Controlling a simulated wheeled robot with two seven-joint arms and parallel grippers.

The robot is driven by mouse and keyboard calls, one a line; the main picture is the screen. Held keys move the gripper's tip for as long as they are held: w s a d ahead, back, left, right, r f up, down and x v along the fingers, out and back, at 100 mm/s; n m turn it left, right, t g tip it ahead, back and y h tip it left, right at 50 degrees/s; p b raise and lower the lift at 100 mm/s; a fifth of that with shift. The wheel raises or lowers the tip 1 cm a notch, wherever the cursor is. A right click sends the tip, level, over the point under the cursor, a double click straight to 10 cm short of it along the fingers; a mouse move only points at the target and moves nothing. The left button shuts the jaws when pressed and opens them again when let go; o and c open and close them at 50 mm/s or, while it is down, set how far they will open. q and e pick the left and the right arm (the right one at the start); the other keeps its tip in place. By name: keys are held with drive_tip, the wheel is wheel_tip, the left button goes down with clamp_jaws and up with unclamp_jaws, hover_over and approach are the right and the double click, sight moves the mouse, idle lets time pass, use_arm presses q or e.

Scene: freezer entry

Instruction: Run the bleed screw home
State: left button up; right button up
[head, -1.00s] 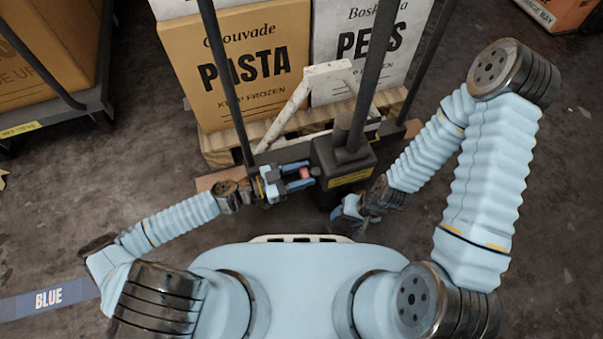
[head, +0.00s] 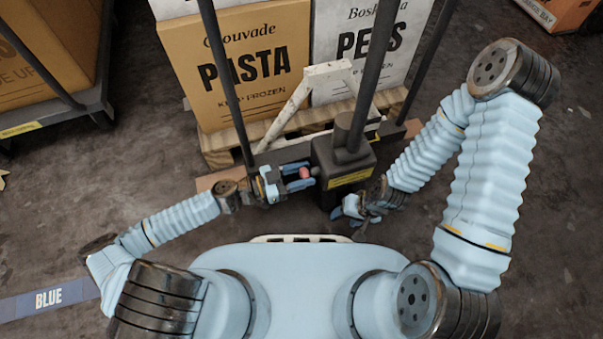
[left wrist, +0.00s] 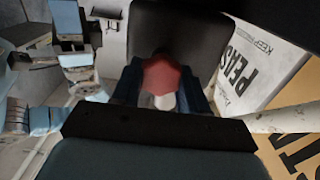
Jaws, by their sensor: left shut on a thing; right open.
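The bleed screw shows a red head (head: 305,172) at the left side of the dark pump block (head: 343,172). In the left wrist view the red head (left wrist: 161,76) sits between my left gripper's two blue fingers, in front of the dark block (left wrist: 180,30). A pale part shows just below the head. My left gripper (head: 303,178) is shut on the bleed screw. How deep the screw sits in the block is hidden. My right gripper (head: 352,210) is open and empty, low at the right front of the block.
Dark upright bars (head: 372,70) rise by the block. Behind stand a pallet (head: 225,150) with pasta (head: 240,60) and peas (head: 355,45) boxes, and a white frame (head: 290,105). A loaded cart (head: 85,100) stands at the left.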

use_arm(q)
drive_tip(key=o, duration=1.1)
drive_tip(key=shift+c, duration=0.2)
drive_tip(key=v, duration=1.4)
drive_tip(key=shift+b, duration=0.4)
